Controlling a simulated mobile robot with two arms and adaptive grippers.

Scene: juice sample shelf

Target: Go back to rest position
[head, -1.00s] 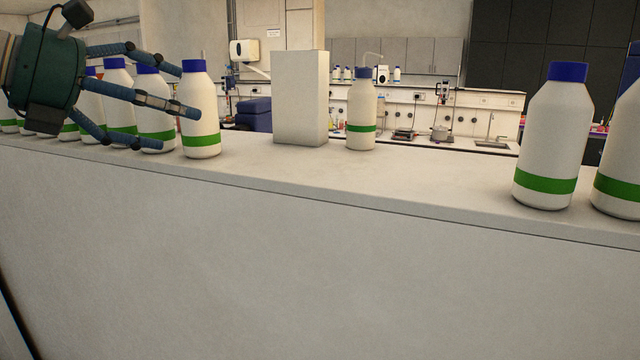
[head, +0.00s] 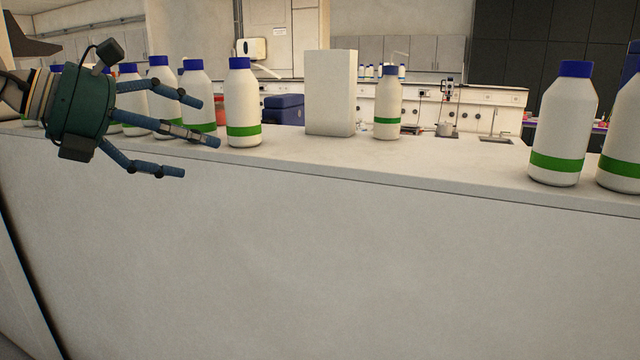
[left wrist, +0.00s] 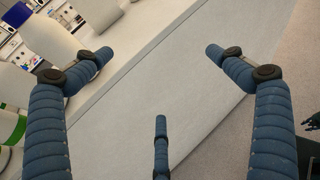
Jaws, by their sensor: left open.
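My left gripper (head: 195,122) is open and empty at the left of the head view, in front of the row of bottles on the shelf (head: 330,230). Its fingers are spread and point right. In the left wrist view the spread fingers (left wrist: 170,85) show with nothing between them, and the shelf's edge and front face lie beyond. The white bottle with blue cap and green band (head: 242,105) closest to the fingertips stands upright, apart from them. Parts of several bottles show at the left of the wrist view (left wrist: 45,45).
A plain white block (head: 330,95) stands mid-shelf, with a single bottle (head: 387,108) beside it. Two larger bottles, one of them cut by the frame (head: 560,130), stand at the right. The shelf top between these and the single bottle is clear. Lab benches (head: 470,105) are behind.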

